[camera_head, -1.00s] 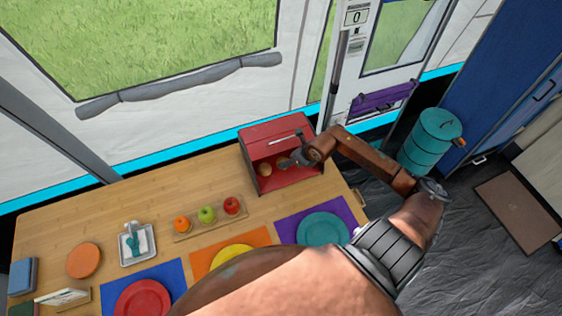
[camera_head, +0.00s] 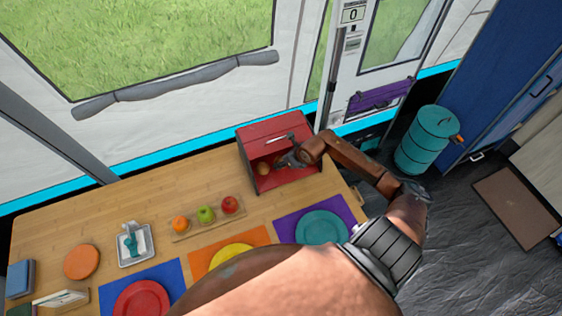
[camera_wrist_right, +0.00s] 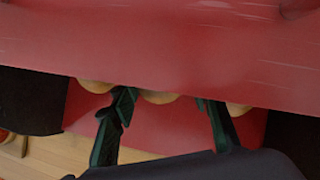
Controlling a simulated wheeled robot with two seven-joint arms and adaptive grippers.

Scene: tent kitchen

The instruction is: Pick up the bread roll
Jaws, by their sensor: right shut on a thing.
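The red bread box (camera_head: 281,185) stands open at the back right of the table. One bread roll (camera_head: 263,168) shows inside it in the head view. My right gripper (camera_head: 284,161) reaches into the box's opening. In the right wrist view, its dark fingers (camera_wrist_right: 166,108) stand on either side of the middle roll (camera_wrist_right: 158,97) and are shut on it. The box's red top hides the fingertips and most of this roll. Other rolls show at the left (camera_wrist_right: 95,86) and right (camera_wrist_right: 238,109) of the fingers. My left gripper is not in view.
A wooden board with an orange (camera_head: 180,224), a green apple (camera_head: 206,214) and a red apple (camera_head: 230,204) lies left of the box. A teal plate (camera_head: 322,228) on a purple mat lies in front. The table's back left is clear.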

